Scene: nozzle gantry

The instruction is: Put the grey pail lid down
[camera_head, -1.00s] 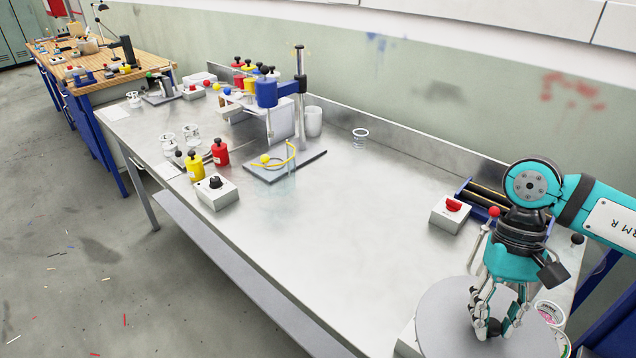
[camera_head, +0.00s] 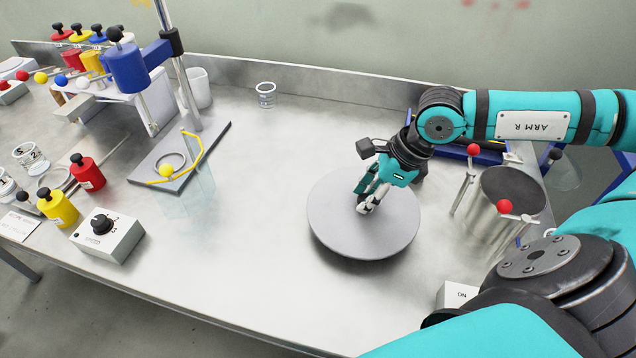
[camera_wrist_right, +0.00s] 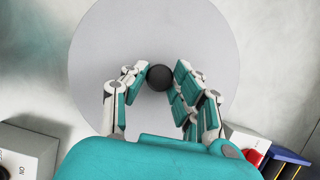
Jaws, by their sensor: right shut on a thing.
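The grey pail lid (camera_head: 335,225) is a flat round disc with a small dark knob (camera_wrist_right: 159,77). My right gripper (camera_head: 366,204) is shut on that knob from above. The lid is level over the middle of the steel table, with a dark shadow along its near edge; I cannot tell whether it touches the table. It also fills the middle of the right wrist view (camera_wrist_right: 110,50). The open metal pail (camera_head: 490,225) stands to the right of the lid, dark inside. My left gripper is not in view.
The steel table (camera_head: 290,120) is bare left of and behind the lid. A grey stand base (camera_head: 215,140) with a clear vessel stands further left. A dial box (camera_head: 108,238) is at the front left. An ON box (camera_head: 458,295) sits near the front right edge.

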